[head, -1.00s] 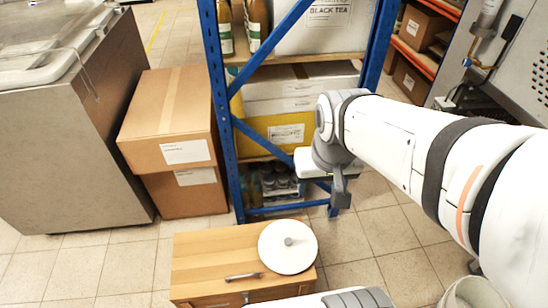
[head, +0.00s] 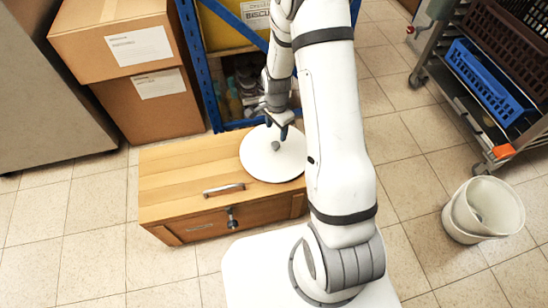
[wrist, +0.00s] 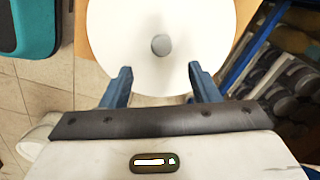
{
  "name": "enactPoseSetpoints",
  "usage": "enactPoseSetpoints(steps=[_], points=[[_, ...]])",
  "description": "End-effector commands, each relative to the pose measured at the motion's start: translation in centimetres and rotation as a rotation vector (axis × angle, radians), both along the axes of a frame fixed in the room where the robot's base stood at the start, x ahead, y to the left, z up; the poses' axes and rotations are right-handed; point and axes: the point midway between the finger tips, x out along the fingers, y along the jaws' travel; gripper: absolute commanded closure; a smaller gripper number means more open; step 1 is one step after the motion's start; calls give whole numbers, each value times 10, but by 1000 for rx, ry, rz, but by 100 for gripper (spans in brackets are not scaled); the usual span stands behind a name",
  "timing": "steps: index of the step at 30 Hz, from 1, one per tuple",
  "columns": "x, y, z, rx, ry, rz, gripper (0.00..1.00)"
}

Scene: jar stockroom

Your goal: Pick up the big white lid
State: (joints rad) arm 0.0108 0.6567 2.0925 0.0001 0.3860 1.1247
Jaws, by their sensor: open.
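The big white lid (head: 262,163) is a round disc with a grey knob (head: 276,146). It lies flat on the right end of the wooden cabinet top (head: 170,178). My gripper (head: 277,129) is over the far part of the lid, close to the knob. In the wrist view my gripper (wrist: 158,80) is open with nothing between its fingers. There the lid (wrist: 120,30) fills the top middle, and its knob (wrist: 161,45) lies ahead of the fingertips, apart from them. The exact height of the fingers over the lid is hard to tell.
Cardboard boxes (head: 160,103) and a blue rack post (head: 198,60) stand behind. A white bucket (head: 482,210) and a cart with a blue crate (head: 488,80) are at right.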

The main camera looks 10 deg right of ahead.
Motion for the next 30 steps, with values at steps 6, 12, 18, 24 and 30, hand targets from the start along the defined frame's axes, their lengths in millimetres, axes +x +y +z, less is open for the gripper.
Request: enactPoseSetpoints(steps=[6, 12, 18, 24, 30], points=[[2, 0, -37, 0, 8, -42, 45], [2, 0, -55, 0, 7, -41, 45], [2, 1, -84, 0, 8, -41, 45], [3, 1, -102, 0, 7, -41, 45], [3, 1, -100, 0, 7, -41, 46]])
